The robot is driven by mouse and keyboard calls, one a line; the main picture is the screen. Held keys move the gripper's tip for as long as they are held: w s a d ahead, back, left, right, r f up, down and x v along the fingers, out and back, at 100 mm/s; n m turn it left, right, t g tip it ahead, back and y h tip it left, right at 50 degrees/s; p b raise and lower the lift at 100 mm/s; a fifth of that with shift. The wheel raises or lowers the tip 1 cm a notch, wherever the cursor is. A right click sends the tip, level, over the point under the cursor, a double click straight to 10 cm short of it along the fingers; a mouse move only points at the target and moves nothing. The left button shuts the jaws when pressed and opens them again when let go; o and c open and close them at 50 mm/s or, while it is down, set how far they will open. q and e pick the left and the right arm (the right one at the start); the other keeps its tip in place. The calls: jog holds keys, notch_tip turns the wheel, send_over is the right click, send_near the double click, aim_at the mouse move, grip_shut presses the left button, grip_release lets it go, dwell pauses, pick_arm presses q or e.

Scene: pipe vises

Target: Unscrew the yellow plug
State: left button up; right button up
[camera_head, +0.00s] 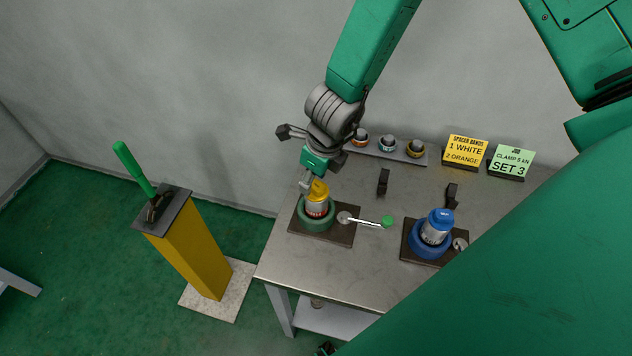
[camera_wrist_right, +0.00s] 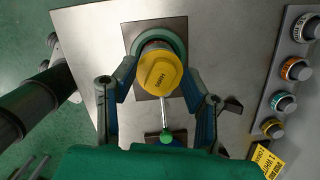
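The yellow plug (camera_head: 319,190) sits on top of a short upright metal pipe (camera_head: 317,207) in a green ring vise (camera_head: 315,217). A short lever with a green knob (camera_head: 387,221) points right from this vise. My left gripper is not in view.
A blue plug (camera_head: 440,218) sits on a pipe in a blue vise (camera_head: 430,245) to the right. Spare ringed pieces stand on a rack (camera_head: 400,154) behind. A yellow sign (camera_head: 465,151) and green sign (camera_head: 511,161) stand behind. A green-handled lever (camera_head: 133,165) tops a yellow post (camera_head: 190,255) at left.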

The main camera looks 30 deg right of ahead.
jog(key=shift+b+x, duration=0.5)
jog(key=shift+x, duration=0.35)
jog(key=shift+s, duration=0.15)
jog(key=shift+r, duration=0.1)
jog(key=shift+s+d, duration=0.3)
grip_shut()
